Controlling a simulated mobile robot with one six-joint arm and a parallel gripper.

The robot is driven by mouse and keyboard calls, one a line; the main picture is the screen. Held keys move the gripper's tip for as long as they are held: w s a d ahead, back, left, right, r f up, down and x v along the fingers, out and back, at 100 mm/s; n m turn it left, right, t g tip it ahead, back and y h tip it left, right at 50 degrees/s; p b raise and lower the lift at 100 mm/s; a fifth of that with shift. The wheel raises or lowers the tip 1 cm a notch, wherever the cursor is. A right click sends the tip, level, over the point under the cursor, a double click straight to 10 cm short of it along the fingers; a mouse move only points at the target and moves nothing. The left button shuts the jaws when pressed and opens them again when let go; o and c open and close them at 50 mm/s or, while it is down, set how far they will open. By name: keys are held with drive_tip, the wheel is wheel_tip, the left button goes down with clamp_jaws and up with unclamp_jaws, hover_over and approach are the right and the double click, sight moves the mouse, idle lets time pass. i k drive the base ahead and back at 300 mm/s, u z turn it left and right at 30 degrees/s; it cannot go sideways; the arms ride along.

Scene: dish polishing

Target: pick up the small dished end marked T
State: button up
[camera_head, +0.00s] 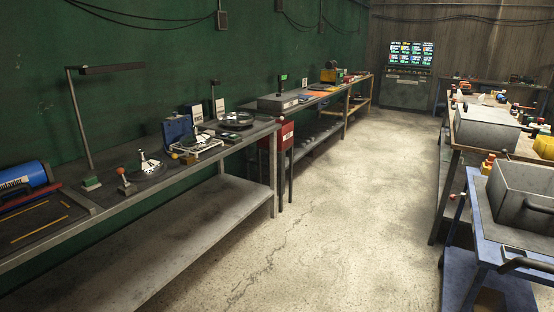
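A round metal dish (237,119) lies near the far end of the long bench on the left. My gripper is not in view.
The left bench (82,222) also carries a blue cylinder (22,178), a lamp (82,115), a blue case (176,130) and a white tray. A red box (284,136) stands beyond it. Cluttered benches and a blue cart (505,240) line the right. The concrete aisle (345,210) is clear.

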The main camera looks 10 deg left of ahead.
sight(196, 140)
drive_tip(key=u, duration=0.7)
drive_tip(key=i, duration=1)
drive_tip(key=u, duration=0.55)
